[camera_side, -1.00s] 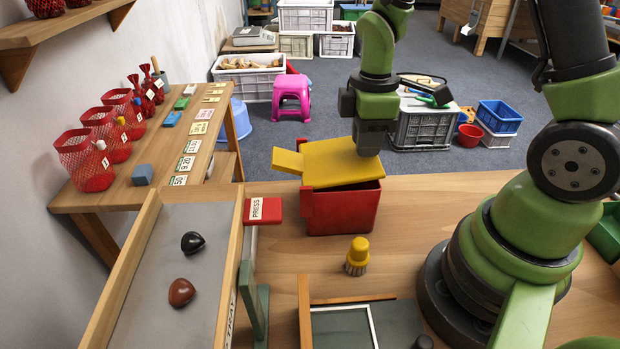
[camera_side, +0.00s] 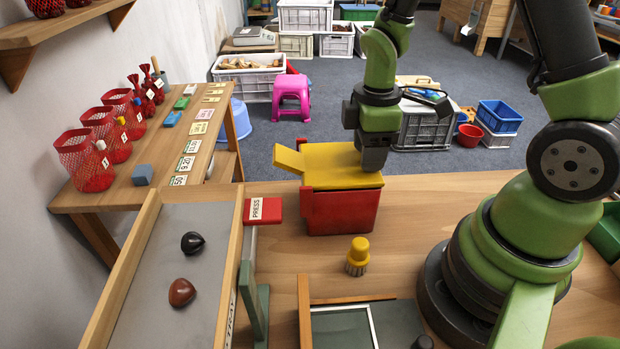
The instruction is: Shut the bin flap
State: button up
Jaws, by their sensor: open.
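A red bin (camera_side: 340,212) stands on the wooden table near its far edge. Its yellow flap (camera_side: 335,160) lies over the top of the bin, close to level, with a tab sticking out to the left. At this angle I see no clear gap between the flap and the rim. My gripper (camera_side: 374,160) is at the right rear part of the flap, pointing down, touching it or just above it. The fingertips are small and partly hard to make out. Nothing shows held in the gripper.
A red PRESS block (camera_side: 263,211) is left of the bin. A yellow-topped brush (camera_side: 358,255) stands in front of it. The table right of the bin is clear up to my base.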

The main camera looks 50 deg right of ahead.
jog(key=shift+r, duration=3.5)
jog(key=shift+a+r, duration=0.1)
jog(key=shift+r, duration=0.2)
jog(key=s+a+r+m+t+y, duration=0.2)
jog(key=s+a+r+m+t, duration=0.5)
jog(key=s+r+m, duration=0.3)
jog(key=shift+a+r+m, duration=0.15)
jog(key=shift+r+m, duration=0.85)
jog(key=shift+m, duration=0.6)
